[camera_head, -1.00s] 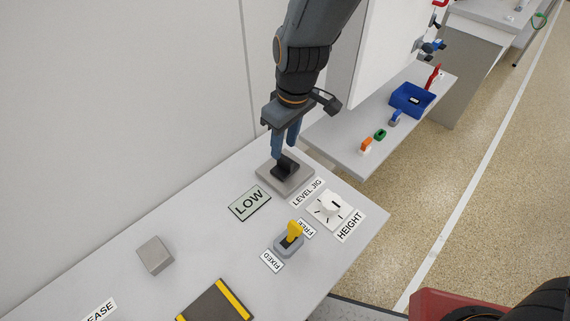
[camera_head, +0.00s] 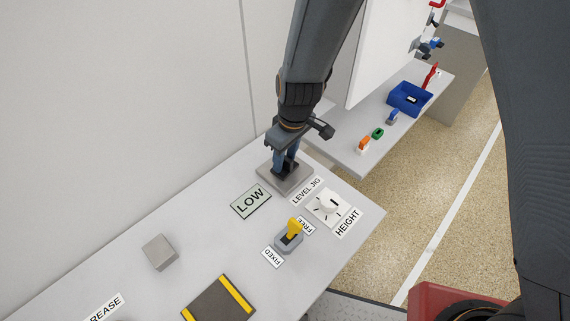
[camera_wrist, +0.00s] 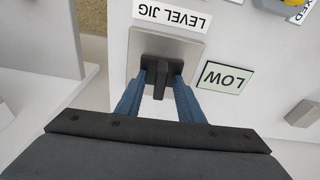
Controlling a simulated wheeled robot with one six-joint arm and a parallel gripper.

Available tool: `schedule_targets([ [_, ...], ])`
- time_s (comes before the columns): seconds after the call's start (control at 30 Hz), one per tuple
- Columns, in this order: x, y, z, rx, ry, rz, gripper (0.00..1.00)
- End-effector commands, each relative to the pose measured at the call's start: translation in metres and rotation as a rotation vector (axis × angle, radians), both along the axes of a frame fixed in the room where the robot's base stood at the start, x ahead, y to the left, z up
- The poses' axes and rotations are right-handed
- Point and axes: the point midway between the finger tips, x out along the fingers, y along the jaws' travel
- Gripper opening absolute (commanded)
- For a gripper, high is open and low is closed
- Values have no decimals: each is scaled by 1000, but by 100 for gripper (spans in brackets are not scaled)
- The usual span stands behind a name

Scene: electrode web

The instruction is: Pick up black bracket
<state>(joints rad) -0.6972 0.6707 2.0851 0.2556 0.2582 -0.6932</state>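The black bracket (camera_wrist: 160,78) sits on the square grey level jig plate (camera_head: 268,178), behind the "LOW" sign in the head view. The plate also shows in the wrist view (camera_wrist: 195,48). My gripper (camera_head: 286,168) is lowered over the plate, with its blue fingers at the bracket. In the wrist view my gripper (camera_wrist: 161,78) has one finger on each side of the bracket's upright middle part. The fingers stand apart, and small gaps seem to show beside that part. I cannot tell whether they touch the bracket. In the head view the fingers hide most of it.
A white height dial (camera_head: 327,207) and a yellow-handled switch (camera_head: 291,233) stand near the plate. A grey block (camera_head: 160,252) and a black plate with yellow stripes (camera_head: 219,301) lie farther left. A blue bin (camera_head: 399,101) and several small parts are on the side shelf.

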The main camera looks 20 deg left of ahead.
Motion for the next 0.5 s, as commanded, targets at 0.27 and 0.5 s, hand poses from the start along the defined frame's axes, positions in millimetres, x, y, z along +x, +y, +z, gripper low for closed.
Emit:
schedule_targets([
  [0.27,0,0,0,0,0,0,0],
  [0.5,0,0,0,0,0,0,0],
])
